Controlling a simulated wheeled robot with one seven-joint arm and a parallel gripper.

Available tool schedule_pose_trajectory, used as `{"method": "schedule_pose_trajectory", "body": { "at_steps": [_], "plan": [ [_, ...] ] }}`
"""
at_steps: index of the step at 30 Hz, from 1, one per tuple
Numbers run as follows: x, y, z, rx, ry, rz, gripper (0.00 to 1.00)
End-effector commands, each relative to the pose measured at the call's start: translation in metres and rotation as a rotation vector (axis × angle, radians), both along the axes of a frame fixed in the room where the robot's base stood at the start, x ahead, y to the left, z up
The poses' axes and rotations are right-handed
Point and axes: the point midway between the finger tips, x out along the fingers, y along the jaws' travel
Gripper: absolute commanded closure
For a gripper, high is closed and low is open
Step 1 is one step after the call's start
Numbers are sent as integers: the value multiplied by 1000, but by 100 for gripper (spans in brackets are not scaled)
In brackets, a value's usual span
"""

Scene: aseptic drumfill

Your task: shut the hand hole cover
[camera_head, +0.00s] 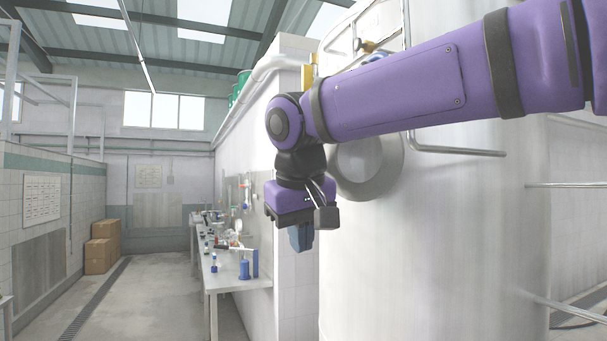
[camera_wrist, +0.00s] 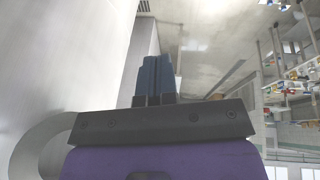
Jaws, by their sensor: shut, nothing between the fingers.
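A large pale metal tank (camera_head: 430,240) fills the right half of the head view. A round grey metal fitting (camera_head: 372,168), which looks like the hand hole with its cover, is on the tank wall. My arm hides its upper part, and I cannot tell how far the cover stands open. A curved grey rim (camera_wrist: 35,145) shows at the lower left of the wrist view. My gripper (camera_head: 301,238) hangs down in front of the tank's left edge, left of and below the fitting and apart from it. Its blue fingers (camera_wrist: 155,80) are together and empty.
A bent metal rail (camera_head: 455,151) sticks out from the tank right of the fitting. A white pillar (camera_head: 298,285) stands behind my gripper. A bench (camera_head: 235,278) with lab items runs along the wall at left. The aisle floor (camera_head: 150,300) is clear.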

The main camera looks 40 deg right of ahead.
Motion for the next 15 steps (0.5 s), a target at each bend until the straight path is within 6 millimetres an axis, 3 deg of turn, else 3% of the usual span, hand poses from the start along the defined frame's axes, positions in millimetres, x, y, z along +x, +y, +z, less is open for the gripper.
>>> {"method": "schedule_pose_trajectory", "body": {
  "at_steps": [5, 15],
  "plan": [
    [31, -3, 42, -66, 26, -95, 100],
    [108, -6, 147, -246, 33, -457, 100]
  ]
}}
